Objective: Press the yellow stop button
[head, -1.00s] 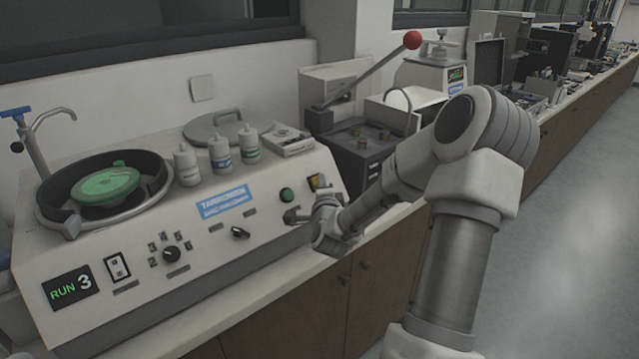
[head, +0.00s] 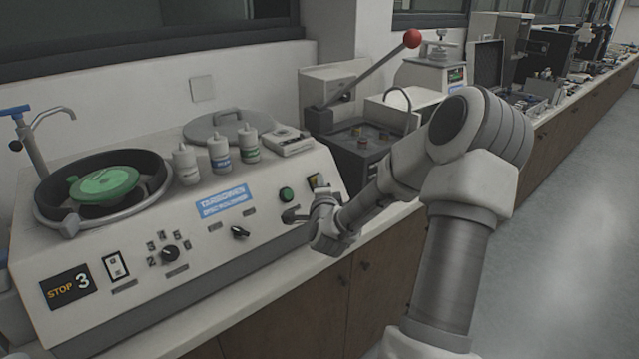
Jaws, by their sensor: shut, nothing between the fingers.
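The cream-coloured machine (head: 200,262) has a sloped control panel. A round green button (head: 286,195) shows near the panel's right end. A small dark and yellowish piece (head: 314,181) shows to the right of the green button.
The panel also has a black selector knob (head: 170,253), a second knob (head: 239,232) and a rocker switch (head: 116,266). A green disc (head: 104,184) sits in the round bowl (head: 150,205). White bottles (head: 220,152) stand on top. A lever with a red ball (head: 412,39) rises behind.

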